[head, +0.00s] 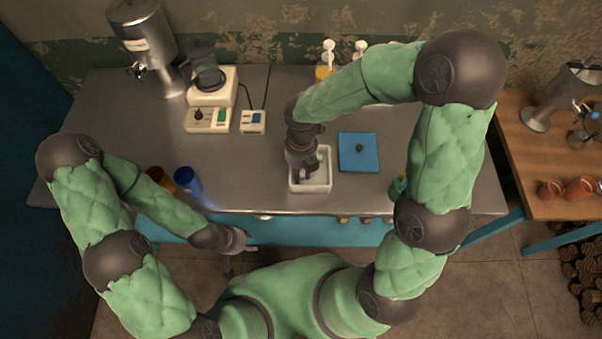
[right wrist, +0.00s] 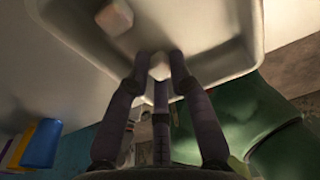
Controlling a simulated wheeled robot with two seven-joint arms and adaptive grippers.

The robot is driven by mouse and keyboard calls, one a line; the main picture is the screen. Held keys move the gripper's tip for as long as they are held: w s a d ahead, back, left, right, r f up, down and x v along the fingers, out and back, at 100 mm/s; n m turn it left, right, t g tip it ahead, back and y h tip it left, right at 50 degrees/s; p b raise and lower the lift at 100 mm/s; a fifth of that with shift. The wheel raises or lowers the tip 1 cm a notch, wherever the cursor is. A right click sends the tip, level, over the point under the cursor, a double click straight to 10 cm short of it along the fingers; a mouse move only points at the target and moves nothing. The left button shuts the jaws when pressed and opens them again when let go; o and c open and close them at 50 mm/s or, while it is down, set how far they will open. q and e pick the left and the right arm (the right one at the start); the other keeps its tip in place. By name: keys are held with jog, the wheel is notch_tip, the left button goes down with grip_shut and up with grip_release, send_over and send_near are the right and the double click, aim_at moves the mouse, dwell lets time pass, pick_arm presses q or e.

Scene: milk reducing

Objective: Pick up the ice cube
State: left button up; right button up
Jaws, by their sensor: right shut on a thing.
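A white tray (head: 326,184) stands near the front edge of the metal counter in the head view. My right gripper (head: 306,174) points down into it. In the right wrist view, the right gripper (right wrist: 158,68) is shut on a small pale ice cube (right wrist: 158,71), inside the tray (right wrist: 70,40). A second ice cube (right wrist: 115,17) lies apart in the tray, up and to the left in that view. My left gripper (head: 232,262) is low in front of the counter, away from the tray; its fingers are too unclear to tell open from shut.
A blue square lid (head: 358,143) lies right of the tray. A blue cup (head: 188,181) and an amber cup (head: 160,179) stand left near the front edge. A blender (head: 206,82) and a metal dispenser (head: 150,42) stand behind. Counter (head: 255,170) left of the tray is clear.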

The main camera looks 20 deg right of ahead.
aim_at(301, 174)
jog(key=shift+r, duration=0.1)
jog(key=shift+r, duration=0.2)
notch_tip(301, 174, up, 3)
jog(key=shift+s+r+p, duration=0.1)
jog(key=shift+p, duration=0.9)
jog(key=s+r+p, duration=0.1)
jog(key=s+r, duration=0.3)
jog(key=r, duration=0.1)
jog(key=shift+s+p, duration=0.1)
jog(key=shift+p, duration=0.25)
jog(key=s+r+p, duration=0.2)
jog(key=s+r, duration=0.2)
jog(key=s, duration=0.5)
jog(key=shift+s+a, duration=0.15)
jog(key=shift+s, duration=0.2)
jog(key=shift+r, duration=0.1)
